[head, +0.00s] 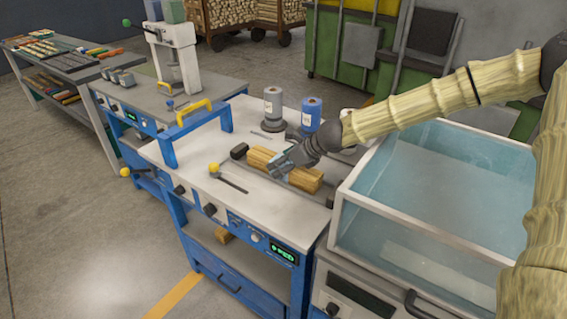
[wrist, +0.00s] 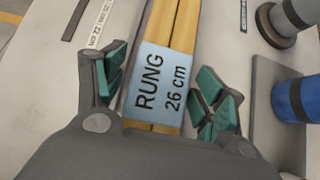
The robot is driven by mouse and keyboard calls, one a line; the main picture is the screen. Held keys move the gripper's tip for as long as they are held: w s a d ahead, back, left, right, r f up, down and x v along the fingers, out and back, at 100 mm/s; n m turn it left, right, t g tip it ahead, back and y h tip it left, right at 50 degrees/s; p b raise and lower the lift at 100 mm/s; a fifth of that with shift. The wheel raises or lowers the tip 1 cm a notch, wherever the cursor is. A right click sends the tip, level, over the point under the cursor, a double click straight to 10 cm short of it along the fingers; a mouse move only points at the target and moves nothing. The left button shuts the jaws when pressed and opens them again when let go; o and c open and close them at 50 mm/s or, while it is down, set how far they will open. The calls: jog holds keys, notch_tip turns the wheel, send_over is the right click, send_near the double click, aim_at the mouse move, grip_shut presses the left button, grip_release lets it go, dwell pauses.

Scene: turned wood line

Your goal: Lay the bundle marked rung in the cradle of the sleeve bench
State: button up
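The wooden bundle (head: 300,176) lies on the top of the blue-framed bench (head: 215,150). In the wrist view the bundle (wrist: 183,28) carries a pale blue label (wrist: 160,82) reading "RUNG 26 cm". My gripper (head: 282,166) is over the middle of the bundle. In the wrist view its green-padded fingers (wrist: 160,90) stand apart on either side of the label, with a visible gap on each side. I cannot tell which part of the bench is the cradle; the arm and bundle hide some of the bench top.
A grey spool (head: 273,105) and a blue spool (head: 311,112) stand behind the bundle. A water tank (head: 420,200) is close on the right. A blue arch with a yellow handle (head: 195,112) and a yellow-knobbed lever (head: 214,168) are on the left.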

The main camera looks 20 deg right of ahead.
jog(key=shift+r, duration=0.2)
jog(key=p+v, duration=0.3)
jog(key=v, duration=0.7)
jog(key=shift+r, duration=0.1)
jog(key=shift+p+v, duration=0.6)
jog(key=shift+v, duration=0.3)
jog(key=shift+s, duration=0.1)
